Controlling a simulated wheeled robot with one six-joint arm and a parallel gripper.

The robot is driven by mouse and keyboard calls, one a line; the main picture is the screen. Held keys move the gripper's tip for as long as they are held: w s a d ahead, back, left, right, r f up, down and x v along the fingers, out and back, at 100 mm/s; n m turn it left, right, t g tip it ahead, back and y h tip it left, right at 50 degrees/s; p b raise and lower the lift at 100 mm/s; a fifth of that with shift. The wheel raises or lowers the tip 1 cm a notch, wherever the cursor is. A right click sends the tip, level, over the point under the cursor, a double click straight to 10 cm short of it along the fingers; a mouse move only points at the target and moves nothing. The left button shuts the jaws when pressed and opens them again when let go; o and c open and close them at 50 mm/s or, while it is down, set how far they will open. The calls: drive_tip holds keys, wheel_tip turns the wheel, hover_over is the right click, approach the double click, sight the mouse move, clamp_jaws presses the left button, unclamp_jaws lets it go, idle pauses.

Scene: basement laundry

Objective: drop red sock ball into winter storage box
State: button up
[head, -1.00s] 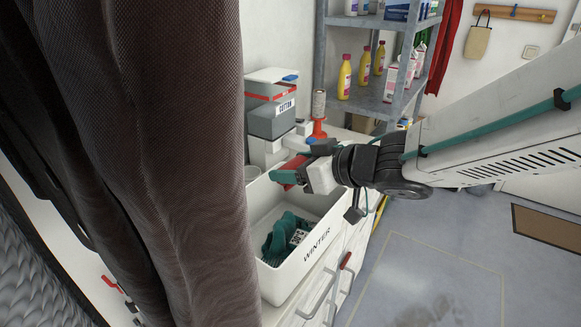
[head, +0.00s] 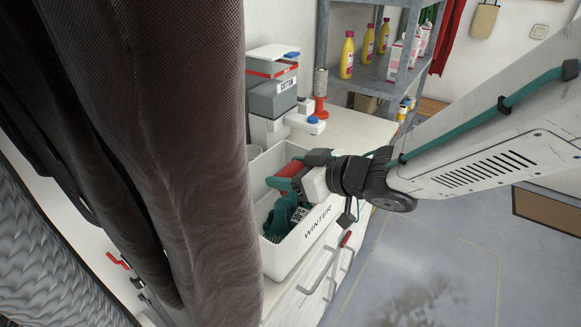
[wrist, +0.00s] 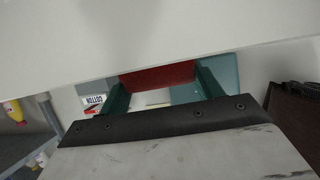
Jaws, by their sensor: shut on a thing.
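My gripper (head: 287,177) is over the white box marked WINTER (head: 284,262) in the head view, low at the box's opening. It is shut on the red sock ball (head: 292,169), which shows between its green fingers. The sock ball also shows as a dark red block in the wrist view (wrist: 158,77), between both fingers. Inside the box lie dark teal knitted items (head: 281,217) with a small black-and-white tag. The far inside of the box is partly hidden by my gripper.
A dark mesh curtain-like cloth (head: 190,160) hangs close on the left and covers the box's left side. A shelf with yellow bottles (head: 347,55) is further back.

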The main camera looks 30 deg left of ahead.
drive_tip(key=o, duration=1.1)
drive_tip(key=shift+c, duration=0.2)
drive_tip(key=v, duration=0.7)
drive_tip(key=shift+d, duration=0.35)
drive_tip(key=shift+r, duration=0.1)
